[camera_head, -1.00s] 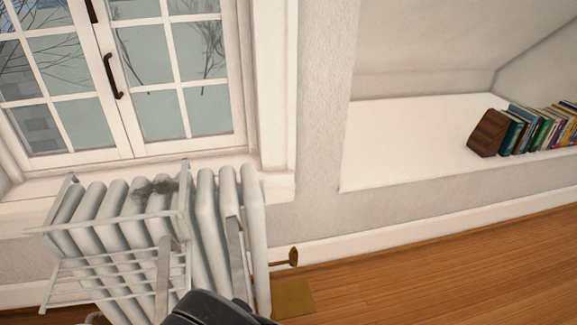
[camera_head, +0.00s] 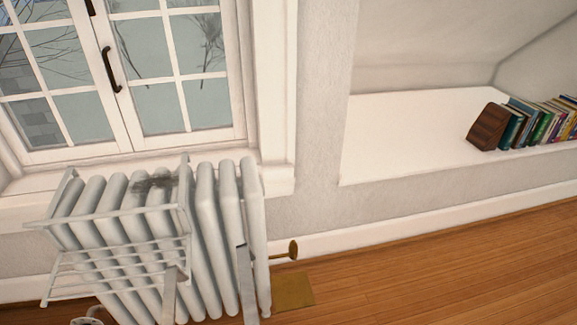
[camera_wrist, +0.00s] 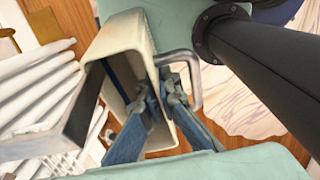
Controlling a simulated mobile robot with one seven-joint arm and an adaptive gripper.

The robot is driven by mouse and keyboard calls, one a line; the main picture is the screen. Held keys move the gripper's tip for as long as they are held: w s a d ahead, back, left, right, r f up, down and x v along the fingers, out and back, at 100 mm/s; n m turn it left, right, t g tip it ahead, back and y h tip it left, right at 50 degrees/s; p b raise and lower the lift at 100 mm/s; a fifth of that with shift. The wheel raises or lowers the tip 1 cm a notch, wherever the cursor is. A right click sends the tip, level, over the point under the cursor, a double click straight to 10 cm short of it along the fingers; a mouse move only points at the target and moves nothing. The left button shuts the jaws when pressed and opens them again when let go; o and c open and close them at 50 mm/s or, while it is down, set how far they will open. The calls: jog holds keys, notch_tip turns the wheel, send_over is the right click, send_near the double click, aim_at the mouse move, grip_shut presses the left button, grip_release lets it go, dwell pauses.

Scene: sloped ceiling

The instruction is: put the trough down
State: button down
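The trough (camera_wrist: 122,48) is a cream, box-shaped thing, tilted in the wrist view, with a bent metal hook at its upper right and a grey metal strip at its left. My gripper (camera_wrist: 160,95) has blue fingers on either side of the trough's near wall and appears shut on it; the exact contact is partly hidden. In the head view, only two grey hook strips (camera_head: 245,285), which seem to belong to the trough, show in front of the radiator. The trough's body and my gripper are below that view.
A white ribbed radiator (camera_head: 228,205) stands under the window (camera_head: 160,75), with a white wire rack (camera_head: 115,220) on its front. A brass valve knob (camera_head: 292,250) sticks out at its right. Wooden floor (camera_head: 440,265) lies clear to the right, below a ledge (camera_head: 410,135) with books.

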jog(key=w+a+f+p, duration=0.1)
jog(key=w+p, duration=0.1)
jog(key=w, duration=0.5)
jog(key=w+a+f+p, duration=0.1)
jog(key=w+a+f, duration=0.1)
jog(key=w, duration=0.6)
jog(key=shift+a+p, duration=0.15)
jog(key=shift+p, duration=0.25)
jog(key=shift+w+f, duration=0.1)
